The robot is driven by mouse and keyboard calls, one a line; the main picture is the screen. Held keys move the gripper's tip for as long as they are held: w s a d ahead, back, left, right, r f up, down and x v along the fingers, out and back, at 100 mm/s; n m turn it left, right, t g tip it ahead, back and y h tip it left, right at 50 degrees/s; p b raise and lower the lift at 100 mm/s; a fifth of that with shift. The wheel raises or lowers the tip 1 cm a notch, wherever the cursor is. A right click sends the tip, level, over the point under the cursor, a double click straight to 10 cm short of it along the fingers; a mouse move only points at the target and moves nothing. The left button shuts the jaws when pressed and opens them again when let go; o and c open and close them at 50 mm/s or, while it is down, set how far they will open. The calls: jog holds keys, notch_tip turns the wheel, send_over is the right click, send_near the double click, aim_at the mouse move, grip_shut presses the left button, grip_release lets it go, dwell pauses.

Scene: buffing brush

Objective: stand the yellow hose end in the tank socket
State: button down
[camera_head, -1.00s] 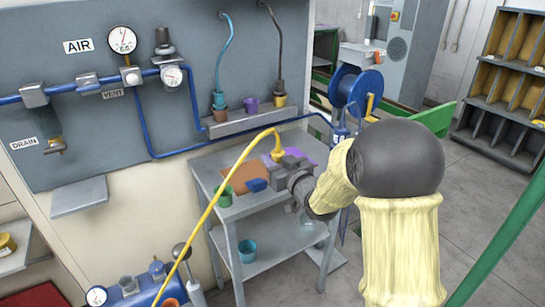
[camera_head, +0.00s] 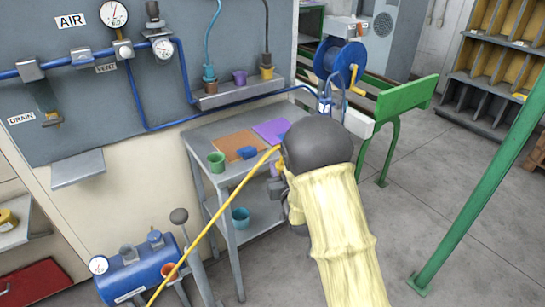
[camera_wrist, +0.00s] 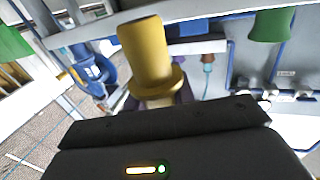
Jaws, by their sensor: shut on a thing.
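The yellow hose (camera_head: 213,217) rises from the bottom edge in the head view, passes beside the blue tank, and runs up behind my arm. Its yellow end (camera_wrist: 147,55), a cylinder with a flange, stands out from my gripper (camera_wrist: 158,101) in the wrist view. My gripper is shut on it; in the head view my forearm hides the gripper and most of the end. The blue tank (camera_head: 140,277) is at the lower left with a gauge. An orange-rimmed opening on its top (camera_head: 171,270), apparently the socket, sits close to the hose line.
A grey table (camera_head: 205,150) holds a green cup (camera_head: 216,161), an orange-brown mat (camera_head: 238,143) and a purple mat (camera_head: 271,131). A teal cup (camera_head: 240,218) is on its lower shelf. A lever with a grey knob (camera_head: 179,216) stands near the tank. A green frame (camera_head: 470,205) is right.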

jog(key=s+d+f+m+h, duration=0.3)
jog(key=s+d+f+h, duration=0.1)
jog(key=d+f+h, duration=0.1)
jog(key=s+d+f+m+h, duration=0.3)
jog(key=s+d+f+h, duration=0.1)
jog(key=d+f, duration=0.4)
jog(key=shift+s+d+f+h, duration=0.15)
jog(key=shift+s+f+h, duration=0.1)
jog(key=shift+h, duration=0.15)
